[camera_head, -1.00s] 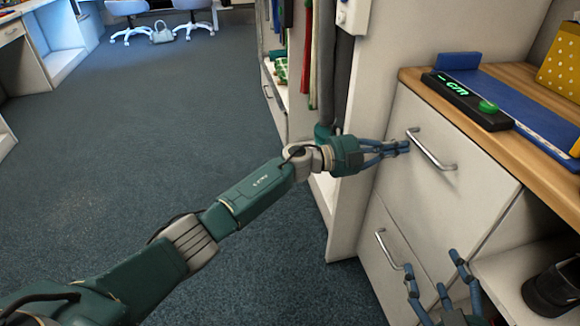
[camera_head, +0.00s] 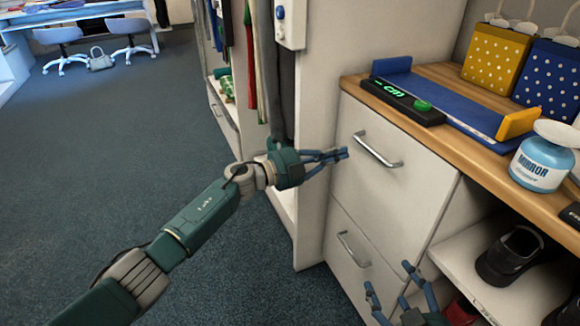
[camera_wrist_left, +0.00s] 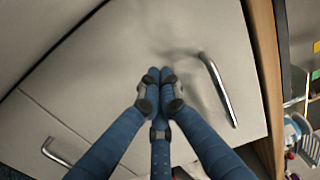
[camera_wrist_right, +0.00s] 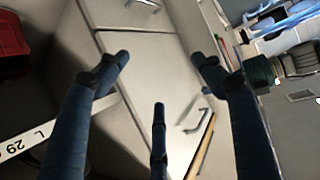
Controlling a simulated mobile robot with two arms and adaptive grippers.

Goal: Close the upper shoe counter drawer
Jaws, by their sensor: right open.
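The upper drawer (camera_head: 375,195) of the white shoe counter has a metal bar handle (camera_head: 380,150). Its front looks roughly level with the lower drawer (camera_head: 345,270), and I see no clear gap. My left gripper (camera_head: 343,153) has its fingertips together, empty, at the drawer front left of the handle. In the left wrist view the tips (camera_wrist_left: 160,76) are beside the handle (camera_wrist_left: 220,90); whether they touch the front I cannot tell. My right gripper (camera_head: 390,280) is open and empty, low before the counter; its spread fingers show in the right wrist view (camera_wrist_right: 162,60).
The wooden counter top (camera_head: 465,160) carries a blue foot measure (camera_head: 450,105), a mirror cleaner tub (camera_head: 541,165) and gift bags (camera_head: 497,60). Black shoes (camera_head: 510,255) stand on the open shelf at right. Open carpet (camera_head: 130,170) lies to the left.

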